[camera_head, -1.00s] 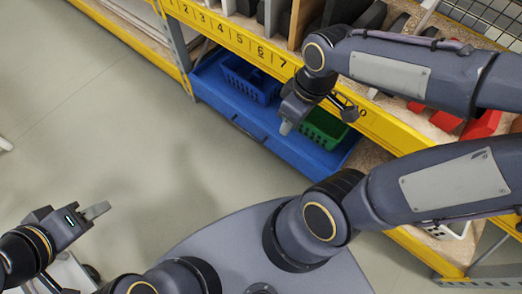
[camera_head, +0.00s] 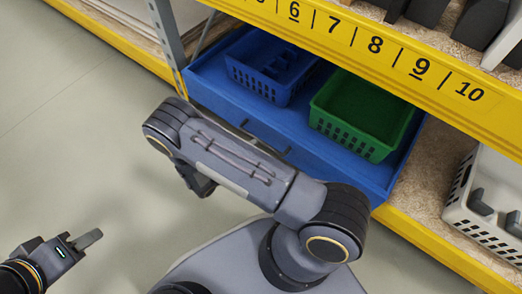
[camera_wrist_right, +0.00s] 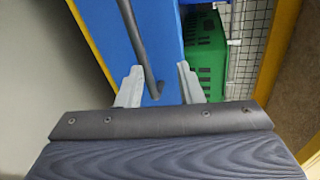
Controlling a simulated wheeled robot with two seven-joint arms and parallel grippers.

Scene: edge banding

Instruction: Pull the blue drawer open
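The blue drawer (camera_head: 225,103) sits low in the yellow-edged shelf in the head view, its inside partly showing below the numbered beam. A dark bar handle (camera_wrist_right: 132,30) runs along its blue front (camera_wrist_right: 165,35) in the right wrist view. My right gripper (camera_wrist_right: 159,72) is open, with one finger on each side of the handle's near end; I cannot tell whether they touch it. In the head view my right forearm hides most of that gripper and part of the drawer front. My left gripper (camera_head: 92,238) is off to the left over the floor, away from the drawer; its opening is unclear.
The drawer holds a blue basket (camera_head: 262,78) and a green basket (camera_head: 365,115). A yellow numbered beam (camera_head: 400,62) passes above it. A grey shelf post (camera_head: 167,40) stands at its left, and a white basket (camera_head: 490,205) at right. The floor at left is clear.

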